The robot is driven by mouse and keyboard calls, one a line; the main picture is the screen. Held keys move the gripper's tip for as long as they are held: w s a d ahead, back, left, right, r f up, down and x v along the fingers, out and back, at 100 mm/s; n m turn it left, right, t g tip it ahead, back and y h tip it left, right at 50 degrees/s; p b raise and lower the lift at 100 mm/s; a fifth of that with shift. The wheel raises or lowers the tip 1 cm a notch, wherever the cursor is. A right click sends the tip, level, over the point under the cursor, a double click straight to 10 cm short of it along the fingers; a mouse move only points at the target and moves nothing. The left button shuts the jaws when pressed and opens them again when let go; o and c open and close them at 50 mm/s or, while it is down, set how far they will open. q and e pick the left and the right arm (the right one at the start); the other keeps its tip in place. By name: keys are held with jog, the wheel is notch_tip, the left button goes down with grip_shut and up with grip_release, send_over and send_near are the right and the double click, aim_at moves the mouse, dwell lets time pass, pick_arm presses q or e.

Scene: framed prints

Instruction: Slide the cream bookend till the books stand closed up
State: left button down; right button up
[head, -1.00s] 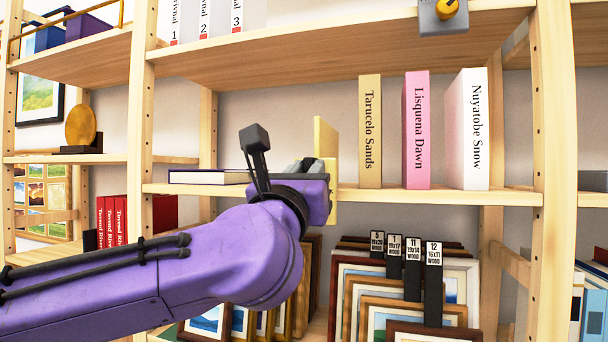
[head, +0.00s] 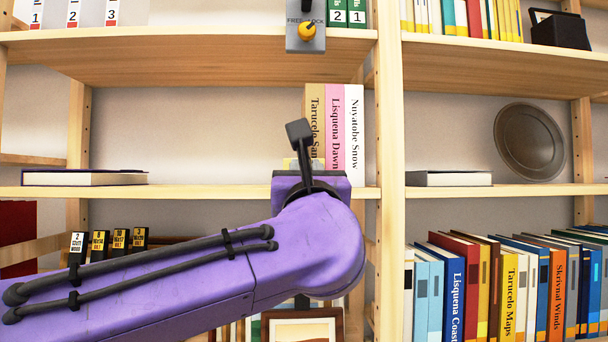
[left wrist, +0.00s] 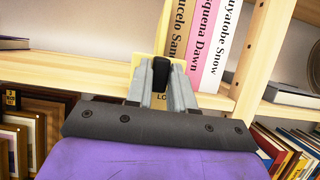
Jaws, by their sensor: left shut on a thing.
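Three books, tan Tarucelo Sands (head: 315,112), pink Lisquena Dawn (head: 337,125) and white Nuyatobe Snow (head: 355,125), stand upright side by side on the middle shelf, with no gap visible between them. The white one is at the right, near the shelf upright. The cream bookend (left wrist: 145,64) shows in the left wrist view, at the left of the tan book. In the head view it is mostly hidden behind my wrist. My left gripper (left wrist: 163,88) is shut on the bookend. My right gripper is in neither view.
A flat book (head: 85,178) lies on the same shelf farther left, with bare shelf between. The wooden upright (head: 390,150) stands right of the books. The shelf above (head: 200,60) carries a grey lock plate (head: 305,38). Framed prints (left wrist: 25,130) stand below.

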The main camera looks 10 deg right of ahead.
pick_arm(q)
jog(key=shift+s+r, duration=0.1)
jog(key=c, duration=1.2)
grip_release()
jog(key=shift+o, duration=0.8)
jog(key=shift+w+d, duration=0.25)
jog(key=b+v, duration=0.5)
jog(key=v, duration=0.5)
jog(key=shift+s, duration=0.25)
